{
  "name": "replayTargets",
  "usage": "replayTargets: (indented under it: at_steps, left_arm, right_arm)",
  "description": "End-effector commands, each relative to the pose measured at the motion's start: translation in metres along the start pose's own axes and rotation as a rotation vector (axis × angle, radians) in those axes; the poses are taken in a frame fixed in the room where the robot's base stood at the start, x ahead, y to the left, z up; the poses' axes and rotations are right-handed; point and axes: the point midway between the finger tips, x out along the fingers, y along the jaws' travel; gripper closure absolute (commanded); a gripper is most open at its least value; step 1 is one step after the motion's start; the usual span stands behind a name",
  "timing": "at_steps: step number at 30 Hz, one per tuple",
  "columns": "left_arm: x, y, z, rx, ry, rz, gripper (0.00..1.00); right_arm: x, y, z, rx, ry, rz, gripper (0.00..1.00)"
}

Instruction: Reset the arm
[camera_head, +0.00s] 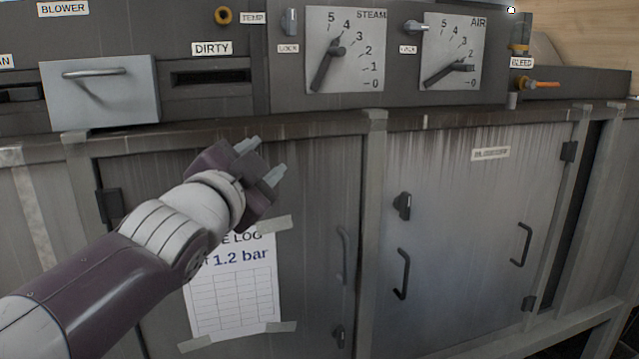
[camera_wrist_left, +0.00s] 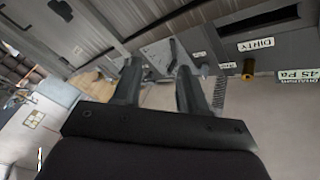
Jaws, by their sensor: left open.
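My left arm comes in from the lower left in the head view. Its gripper (camera_head: 264,160) is open and empty, held up in front of the cabinet's left door, above the taped paper log. Both fingers also show apart in the left wrist view (camera_wrist_left: 158,85), with nothing between them. My right gripper is in neither view.
A grey cabinet front has a left door with a paper log (camera_head: 235,290) reading "1.2 bar" and a right door (camera_head: 460,220) with handles. Above are the STEAM dial (camera_head: 345,50), the AIR dial (camera_head: 455,50) and a drawer (camera_head: 100,92) with a handle.

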Motion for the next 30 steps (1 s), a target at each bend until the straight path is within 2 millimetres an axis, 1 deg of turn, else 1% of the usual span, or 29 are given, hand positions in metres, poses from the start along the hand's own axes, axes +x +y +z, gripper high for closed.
replayTargets:
  at_steps: [1,5,6,8,10,11,12,13,14,15,17,18,21,24,27,30]
  left_arm:
    - [0.001,0.011,0.016,-0.040,-0.047,0.028,0.57]
    - [0.000,0.048,0.066,-0.163,-0.204,0.108,0.57]
    - [-0.003,0.062,0.084,-0.204,-0.263,0.135,0.57]
    - [-0.009,0.085,0.114,-0.272,-0.363,0.176,0.57]
    - [-0.023,0.116,0.154,-0.363,-0.505,0.227,0.57]
    - [-0.033,0.132,0.173,-0.406,-0.579,0.250,0.57]
    - [-0.049,0.154,0.200,-0.467,-0.688,0.281,0.57]
    - [-0.064,0.171,0.220,-0.515,-0.776,0.304,0.57]
    - [-0.081,0.189,0.239,-0.561,-0.867,0.324,0.57]
    - [-0.105,0.209,0.261,-0.618,-0.984,0.346,0.57]
    - [-0.142,0.236,0.287,-0.689,-1.143,0.373,0.57]
    - [-0.165,0.251,0.300,-0.728,-1.239,0.387,0.57]
    - [-0.211,0.276,0.321,-0.788,-1.413,0.414,0.57]
    - [-0.236,0.288,0.332,-0.811,-1.500,0.425,0.57]
    - [-0.241,0.288,0.340,-0.824,-1.529,0.416,0.57]
    - [-0.240,0.287,0.339,-0.823,-1.525,0.415,0.57]
  right_arm:
    - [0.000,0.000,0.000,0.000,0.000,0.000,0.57]
    - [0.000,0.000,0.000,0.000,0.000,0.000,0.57]
    - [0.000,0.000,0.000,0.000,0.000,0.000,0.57]
    - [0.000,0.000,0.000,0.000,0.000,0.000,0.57]
    - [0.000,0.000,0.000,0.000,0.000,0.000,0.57]
    - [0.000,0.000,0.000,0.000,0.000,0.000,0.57]
    - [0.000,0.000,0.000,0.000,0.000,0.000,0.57]
    - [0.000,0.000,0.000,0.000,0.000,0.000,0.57]
    - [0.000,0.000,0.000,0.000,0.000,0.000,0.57]
    - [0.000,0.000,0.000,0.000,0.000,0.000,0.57]
    - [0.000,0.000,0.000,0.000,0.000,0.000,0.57]
    - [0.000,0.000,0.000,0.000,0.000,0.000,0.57]
    - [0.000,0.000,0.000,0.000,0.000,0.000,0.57]
    - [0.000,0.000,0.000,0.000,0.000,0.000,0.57]
    - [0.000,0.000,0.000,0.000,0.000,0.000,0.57]
    - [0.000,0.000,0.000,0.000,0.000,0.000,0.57]
